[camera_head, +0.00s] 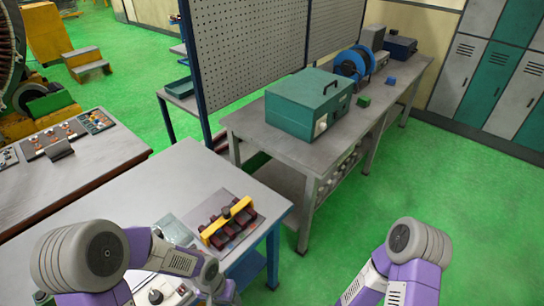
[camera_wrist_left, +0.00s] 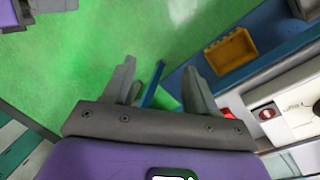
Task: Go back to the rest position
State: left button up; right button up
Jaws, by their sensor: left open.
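My left gripper (camera_wrist_left: 159,75) shows in the left wrist view with its two grey fingers apart and nothing between them. Green floor and a blue table edge lie beyond the fingers. In the head view my left arm (camera_head: 120,260) bends over the front edge of the near grey table (camera_head: 150,185), and its gripper is hidden. My right arm (camera_head: 405,260) is at the lower right over green floor, and its gripper is out of the picture.
A rack with a yellow bar (camera_head: 228,220) stands on the near table. A yellow bin (camera_wrist_left: 232,50) and a white device (camera_wrist_left: 290,110) lie right of the left fingers. A workbench holds a teal case (camera_head: 308,103) and blue reel (camera_head: 355,63). Floor between the arms is clear.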

pick_arm(q)
jog(key=s+d+f+n+h+b, duration=0.1)
jog(key=s+f+n+b, duration=0.1)
jog(key=f, duration=0.6)
jog(key=s+d+f+n+t+h+b, duration=0.1)
jog(key=s+d+f+n+b, duration=0.1)
jog(key=s+f, duration=0.3)
notch_tip(320, 180, down, 4)
jog(key=shift+s+d+f, duration=0.15)
jog(key=shift+d+f, duration=0.05)
pick_arm(e)
jog(key=f, duration=0.2)
jog(key=s+f, duration=0.1)
jog(key=f, duration=0.1)
jog(key=shift+f, duration=0.2)
